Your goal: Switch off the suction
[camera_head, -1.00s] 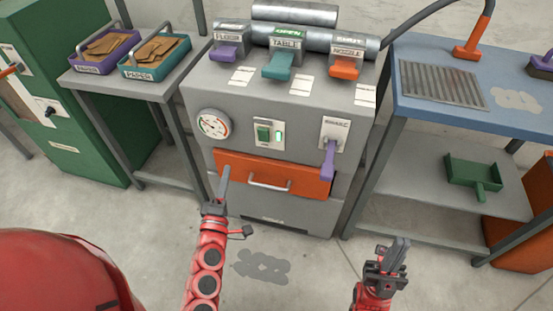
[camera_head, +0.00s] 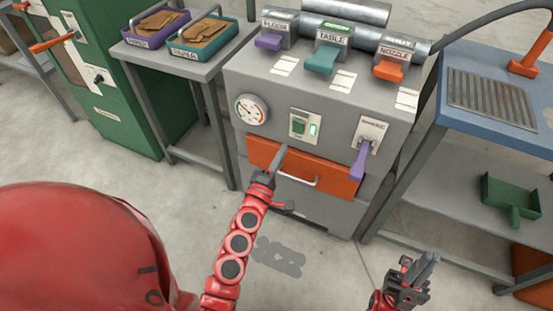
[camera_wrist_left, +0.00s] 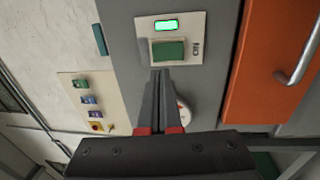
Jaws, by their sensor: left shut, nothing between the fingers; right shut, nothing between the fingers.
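The grey suction cabinet (camera_head: 322,89) carries a plate with a green switch (camera_head: 299,127) and a lit green lamp (camera_head: 314,130) beside it. In the left wrist view the switch (camera_wrist_left: 168,50) lies beside the word ON, with the lit lamp (camera_wrist_left: 166,25) above it. My left gripper (camera_head: 281,153) is shut and empty, just below the switch plate and in front of the orange drawer. In the left wrist view its fingertips (camera_wrist_left: 161,73) point at the switch's lower edge; I cannot tell whether they touch. My right gripper (camera_head: 427,265) is shut and empty, low at the right.
A round gauge (camera_head: 252,109) is left of the switch; a purple lever (camera_head: 361,158) is right of it. The orange drawer (camera_head: 337,180) has a protruding handle (camera_head: 297,182). Purple, teal and orange levers top the cabinet. A blue-topped bench (camera_head: 466,115) stands right.

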